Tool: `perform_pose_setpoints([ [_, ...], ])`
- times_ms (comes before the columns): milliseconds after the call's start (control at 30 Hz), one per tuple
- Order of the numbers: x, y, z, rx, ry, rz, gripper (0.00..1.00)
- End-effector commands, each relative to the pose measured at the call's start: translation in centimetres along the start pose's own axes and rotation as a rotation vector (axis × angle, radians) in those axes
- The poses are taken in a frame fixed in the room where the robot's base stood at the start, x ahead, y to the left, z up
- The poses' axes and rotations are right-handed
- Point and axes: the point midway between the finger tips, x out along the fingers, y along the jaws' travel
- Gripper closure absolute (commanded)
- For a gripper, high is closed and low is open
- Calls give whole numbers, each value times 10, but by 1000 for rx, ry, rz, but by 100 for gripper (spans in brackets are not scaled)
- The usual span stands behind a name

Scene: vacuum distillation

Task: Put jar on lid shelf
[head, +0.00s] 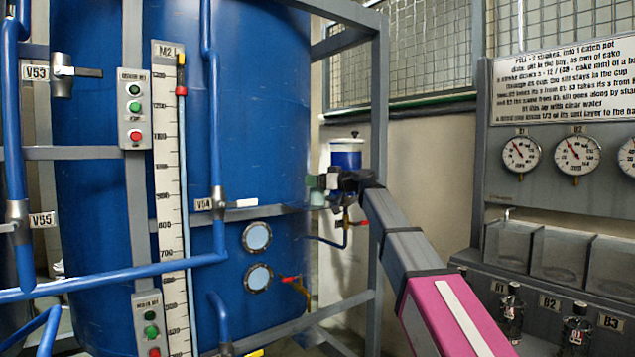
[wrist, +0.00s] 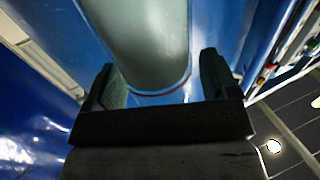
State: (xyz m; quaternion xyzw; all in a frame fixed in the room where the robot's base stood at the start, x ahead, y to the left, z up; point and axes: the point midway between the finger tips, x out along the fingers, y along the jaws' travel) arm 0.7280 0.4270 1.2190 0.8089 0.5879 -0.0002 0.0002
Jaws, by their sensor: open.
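My gripper (head: 328,183) is at the right side of the big blue tank, at the end of my outstretched arm. In the wrist view my gripper (wrist: 163,85) is open, with one dark green finger pad on each side of a pale grey-green cylinder (wrist: 148,45) that has a red ring near its lower end. Gaps show between the pads and the cylinder. I cannot tell whether this cylinder is the jar. In the head view, a blue and white container with a pale top (head: 346,155) stands just behind my gripper, partly hidden by it. I cannot identify the lid shelf.
The blue tank (head: 275,110) and its pipes fill the left. A grey frame post (head: 379,90) stands near my arm. At right, a panel has gauges (head: 520,154), clear bins (head: 560,255) and small bottles (head: 512,312). A red-handled valve (head: 350,222) sits below my gripper.

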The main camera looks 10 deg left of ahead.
Motion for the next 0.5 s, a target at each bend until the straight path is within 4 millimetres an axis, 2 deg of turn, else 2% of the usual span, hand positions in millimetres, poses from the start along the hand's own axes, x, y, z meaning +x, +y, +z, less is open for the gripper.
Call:
perform_pose_setpoints([
  [167, -19, -2, -1, -1, 0, 0, 20],
  [500, -86, -1, 0, 0, 0, 1, 20],
])
